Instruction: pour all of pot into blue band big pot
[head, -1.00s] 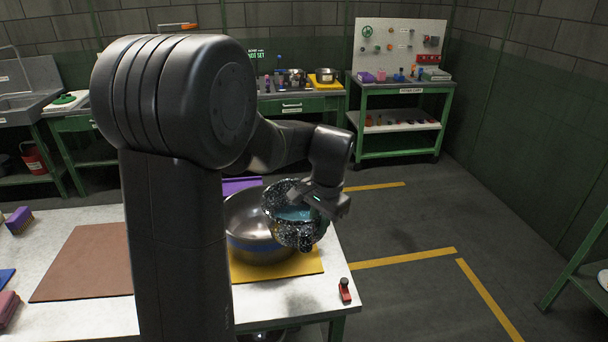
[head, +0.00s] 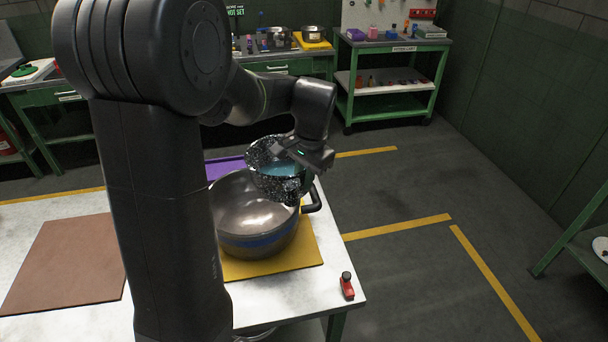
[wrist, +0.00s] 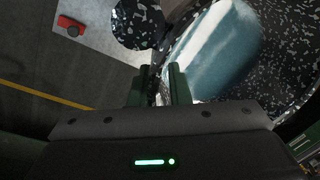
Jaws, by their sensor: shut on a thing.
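A black pot with white speckles (head: 262,184) hangs over the right rear part of the big pot, looking roughly upright, with blue-teal liquid (head: 286,168) inside. My gripper (head: 300,155) is shut on this speckled pot at its rim; the wrist view shows the fingers (wrist: 158,85) at the rim beside the liquid (wrist: 215,55). The big steel pot with a blue band (head: 258,240) stands upright on a yellow mat (head: 300,255). Its visible inside is bare, shiny metal; the speckled pot hides part of its far right side. A dark handle (head: 313,200) shows at its right.
A small red-and-black object (head: 347,286) stands near the table's right corner. A brown mat (head: 65,265) lies at left and a purple tray (head: 225,167) behind the big pot. The floor to the right is open.

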